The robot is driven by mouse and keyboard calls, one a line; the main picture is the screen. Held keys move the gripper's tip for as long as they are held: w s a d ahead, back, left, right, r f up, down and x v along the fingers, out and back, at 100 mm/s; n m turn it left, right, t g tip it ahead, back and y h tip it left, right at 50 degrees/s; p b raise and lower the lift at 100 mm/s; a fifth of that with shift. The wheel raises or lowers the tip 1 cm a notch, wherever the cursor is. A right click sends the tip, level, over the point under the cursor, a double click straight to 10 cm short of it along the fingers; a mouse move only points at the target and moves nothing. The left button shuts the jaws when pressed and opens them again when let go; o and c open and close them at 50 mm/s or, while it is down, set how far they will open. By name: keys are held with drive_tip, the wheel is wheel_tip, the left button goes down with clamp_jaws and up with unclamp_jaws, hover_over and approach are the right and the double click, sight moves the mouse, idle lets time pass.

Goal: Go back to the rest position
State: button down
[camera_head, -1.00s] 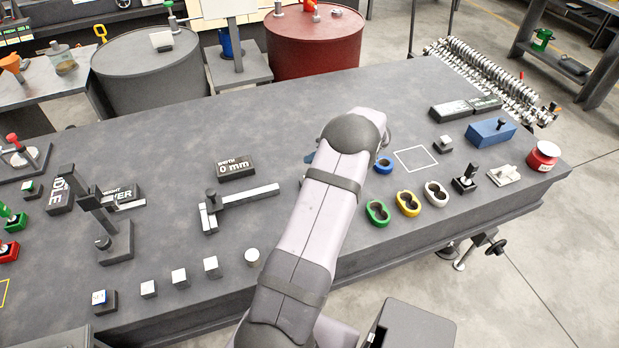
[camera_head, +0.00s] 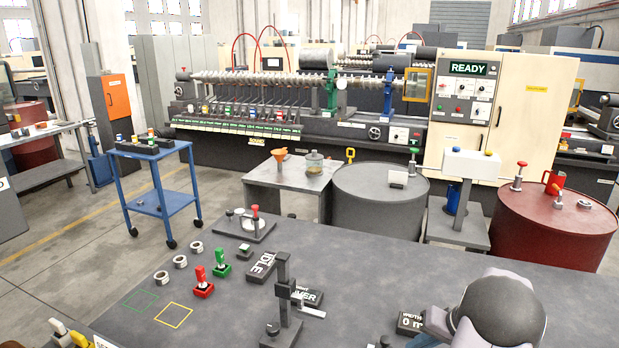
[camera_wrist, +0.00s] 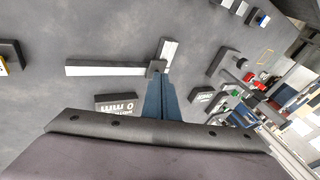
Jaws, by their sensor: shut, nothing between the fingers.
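My gripper (camera_wrist: 156,78) shows in the wrist view as blue fingers held together, with nothing between them. Its tips overlap the end of a black and silver sliding gauge (camera_wrist: 100,69) lying on the grey table; I cannot tell whether they touch it. In the head view, my arm's rounded grey joint is at the lower right, and a blue part of my gripper (camera_head: 430,328) shows beside it, with the fingertips out of sight.
A height gauge (camera_head: 282,300) stands upright on the table. Red (camera_head: 203,284) and green (camera_head: 221,263) stamps stand farther left. Behind the table are a grey barrel (camera_head: 380,205), a red barrel (camera_head: 555,225) and a blue cart (camera_head: 155,180).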

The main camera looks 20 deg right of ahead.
drive_tip(key=w+a+r+n+g, duration=0.2)
drive_tip(key=a, duration=1)
drive_tip(key=s+a+n+g+h, duration=0.1)
drive_tip(key=s+a+n, duration=0.1)
drive_tip(key=s+a, duration=0.35)
drive_tip(key=s+a+n+g+h, duration=0.1)
drive_tip(key=s+a+n, duration=0.15)
drive_tip(key=a, duration=0.65)
drive_tip(key=s+a+n+g+h, duration=0.1)
drive_tip(key=s+a+g, duration=0.1)
drive_tip(key=s+a, duration=0.45)
wheel_tip(320, 180, down, 18)
drive_tip(key=w+a+b, duration=0.1)
drive_tip(key=b, duration=1.8)
drive_tip(key=shift+w+a+f, duration=0.15)
drive_tip(key=shift+w+f, duration=0.05)
drive_tip(key=shift+w, duration=0.15)
